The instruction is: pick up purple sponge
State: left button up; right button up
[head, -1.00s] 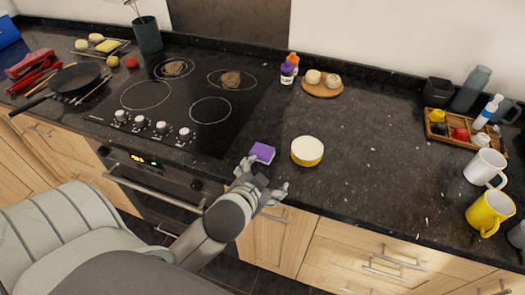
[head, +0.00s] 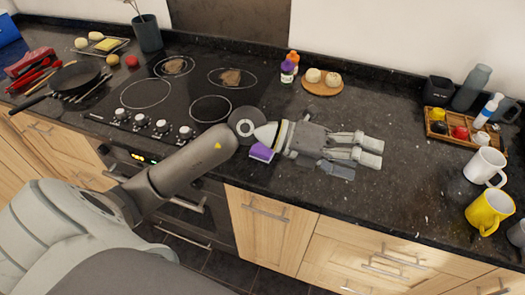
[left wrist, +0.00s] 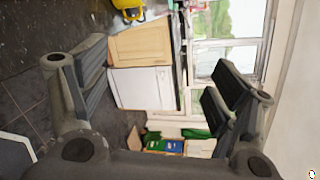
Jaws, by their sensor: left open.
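The purple sponge (head: 261,153) lies on the dark counter just right of the cooktop, near the front edge. In the head view my left wrist and gripper body pass over it and hide part of it. My left gripper (head: 365,152) is open and empty, with its fingers pointing right, away from the sponge. In the left wrist view the open fingers (left wrist: 160,75) stand wide apart with nothing between them, and no sponge shows there. My right gripper is in neither view.
The cooktop (head: 150,95) with a pan (head: 76,76) lies left. A board with buns (head: 322,85) and bottles (head: 288,70) stand behind. A white mug (head: 485,166), a yellow mug (head: 489,212) and a wooden tray (head: 437,127) stand right. Counter between is clear.

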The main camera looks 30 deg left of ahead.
pick_arm(q)
jog(key=w+a+f+m+g+y, duration=0.1)
jog(key=w+a+f+y, duration=0.1)
jog(key=a+f+y, duration=0.35)
jog(key=n+g+y+p, duration=0.1)
jog(key=n+y, duration=0.2)
jog(key=y, duration=0.7)
send_over(259, 152)
jog(key=shift+h, duration=0.25)
notch_tip(259, 152, down, 7)
jog(key=shift+a+f, duration=0.1)
jog(key=shift+w+f, duration=0.15)
jog(key=shift+f, duration=0.1)
jog(key=p+x, duration=0.1)
jog(key=x, duration=0.2)
jog(key=p+x, duration=0.1)
jog(key=shift+s+d+f+p, duration=0.25)
jog(key=shift+f+p, duration=0.05)
jog(key=shift+f, duration=0.05)
jog(key=shift+w+f, duration=0.15)
jog(key=shift+f, duration=0.3)
jog(key=c, duration=0.9)
